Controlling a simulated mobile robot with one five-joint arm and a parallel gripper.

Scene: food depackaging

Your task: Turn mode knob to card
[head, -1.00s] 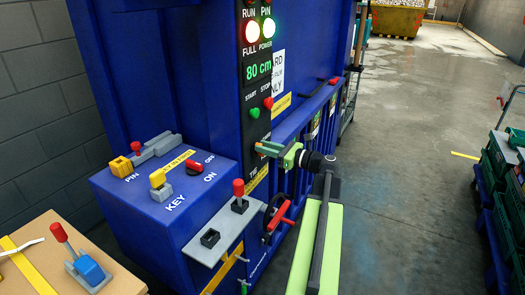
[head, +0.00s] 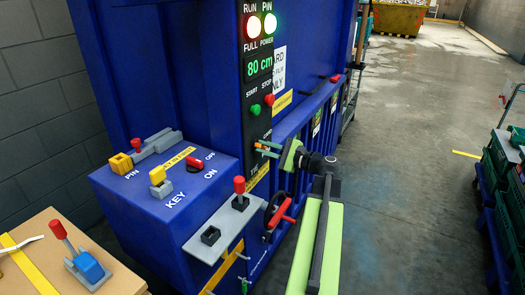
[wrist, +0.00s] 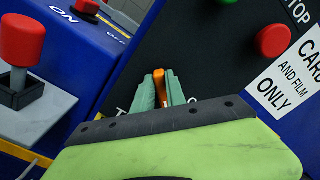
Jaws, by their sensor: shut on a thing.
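The mode knob (head: 258,146) is a small orange handle on the black control panel, below the start and stop buttons. In the wrist view the orange knob (wrist: 159,86) stands between my two green fingertips. My gripper (wrist: 160,92) is shut on it, and it shows at the panel in the head view (head: 266,149). Small white lettering lies around the knob, partly hidden by my fingers. A label above it in the head view seems to read "CARD". I cannot tell exactly which mark the knob points at.
A green start button (head: 254,110) and a red stop button (head: 269,100) sit above the knob. A red-topped lever (head: 239,188) stands on a grey shelf (head: 213,252) to the left. A red-handled wheel (head: 279,214) is below. Open floor lies to the right.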

